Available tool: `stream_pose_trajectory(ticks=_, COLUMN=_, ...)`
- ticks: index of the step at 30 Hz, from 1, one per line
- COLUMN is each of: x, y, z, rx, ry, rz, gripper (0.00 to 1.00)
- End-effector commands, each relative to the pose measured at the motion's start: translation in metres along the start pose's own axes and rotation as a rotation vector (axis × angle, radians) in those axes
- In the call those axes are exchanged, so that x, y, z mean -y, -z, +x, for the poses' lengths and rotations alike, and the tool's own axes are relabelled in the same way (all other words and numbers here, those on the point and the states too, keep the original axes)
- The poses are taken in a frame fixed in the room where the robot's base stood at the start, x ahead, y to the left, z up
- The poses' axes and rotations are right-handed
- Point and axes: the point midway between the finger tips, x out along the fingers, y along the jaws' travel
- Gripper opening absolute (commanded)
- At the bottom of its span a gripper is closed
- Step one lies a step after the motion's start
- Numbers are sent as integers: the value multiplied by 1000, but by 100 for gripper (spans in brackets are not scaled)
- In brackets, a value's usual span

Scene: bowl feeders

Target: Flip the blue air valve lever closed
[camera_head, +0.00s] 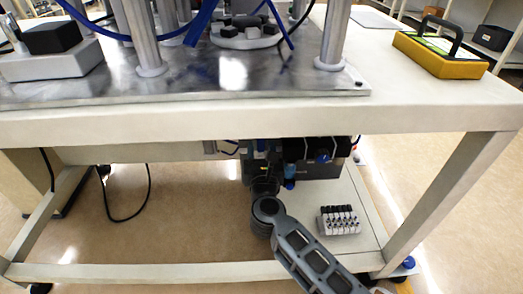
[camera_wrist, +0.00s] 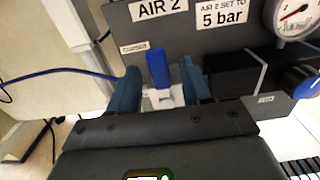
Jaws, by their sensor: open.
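The blue air valve lever (camera_wrist: 157,68) stands upright on a pale valve body (camera_wrist: 164,98), in front of a dark grey panel (camera_wrist: 222,48) labelled AIR 2. My gripper (camera_wrist: 161,78) is open, with one dark blue finger on each side of the lever. Gaps show between the lever and both fingers, so it is not gripped. In the head view my arm reaches under the table to the dark air unit (camera_head: 318,171), and the arm hides the lever there.
A pressure gauge (camera_wrist: 295,17) and a blue knob (camera_wrist: 302,80) on a black regulator are right of the lever. A blue hose (camera_wrist: 60,72) runs in from the left. The white tabletop (camera_head: 420,118) overhangs my arm. A small valve block (camera_head: 339,220) stands on the lower shelf.

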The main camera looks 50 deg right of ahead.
Motion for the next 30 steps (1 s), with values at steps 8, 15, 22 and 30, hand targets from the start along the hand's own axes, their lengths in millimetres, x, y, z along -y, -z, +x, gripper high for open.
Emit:
stream_pose_trajectory(ticks=8, x=0, y=-1, z=-24, rx=-2, ry=-2, rz=-1, gripper=49)
stream_pose_trajectory(ticks=15, x=0, y=0, z=-62, rx=-2, ry=-2, rz=-2, gripper=49)
stream_pose_trajectory(ticks=22, x=0, y=0, z=-78, rx=0, ry=0, rz=-1, gripper=49)
stream_pose_trajectory(ticks=30, x=0, y=0, z=-78, rx=0, ry=0, rz=0, gripper=49)
